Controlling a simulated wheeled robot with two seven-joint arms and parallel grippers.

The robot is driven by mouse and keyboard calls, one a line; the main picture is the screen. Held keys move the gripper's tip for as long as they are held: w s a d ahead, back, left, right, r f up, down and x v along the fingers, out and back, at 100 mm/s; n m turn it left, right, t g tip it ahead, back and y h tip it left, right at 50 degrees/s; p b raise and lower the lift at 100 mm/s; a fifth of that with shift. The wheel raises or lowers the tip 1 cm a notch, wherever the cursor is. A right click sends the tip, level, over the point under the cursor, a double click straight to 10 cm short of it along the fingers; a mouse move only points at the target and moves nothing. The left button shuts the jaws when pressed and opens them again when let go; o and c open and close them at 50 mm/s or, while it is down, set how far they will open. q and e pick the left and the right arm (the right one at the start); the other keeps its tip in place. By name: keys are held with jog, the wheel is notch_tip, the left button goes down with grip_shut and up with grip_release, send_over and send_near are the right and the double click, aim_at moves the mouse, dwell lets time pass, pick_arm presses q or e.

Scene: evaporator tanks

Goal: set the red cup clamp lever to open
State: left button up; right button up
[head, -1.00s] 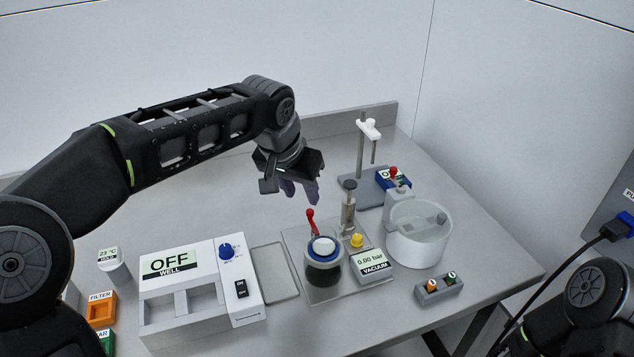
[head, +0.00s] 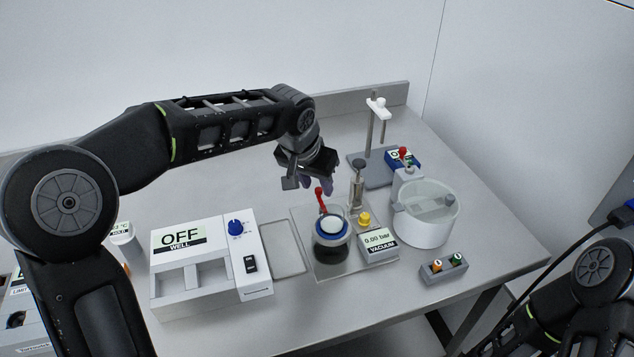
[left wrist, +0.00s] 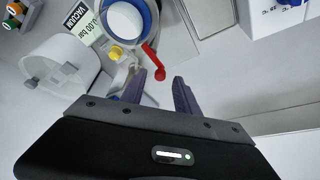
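The red cup clamp lever (head: 321,199) stands up at the back left of the blue-ringed cup (head: 332,226) on the vacuum unit's plate. My left gripper (head: 313,184) is above and behind the lever. Its two purple fingers (left wrist: 168,80) are apart with nothing between them. No contact with the lever can be made out. My right gripper is out of view; only part of my right arm shows.
A metal post (head: 357,185) and yellow knob (head: 364,218) stand close right of the cup, by the vacuum display (head: 379,242). The white heater box reading OFF (head: 183,245) is left. A round clear-lidded tank (head: 427,215) and a stand (head: 372,165) are right.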

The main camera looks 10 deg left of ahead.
pick_arm(q)
jog(key=shift+w+f, duration=0.2)
jog(key=shift+f, duration=0.25)
jog(key=shift+c, duration=0.3)
grip_shut()
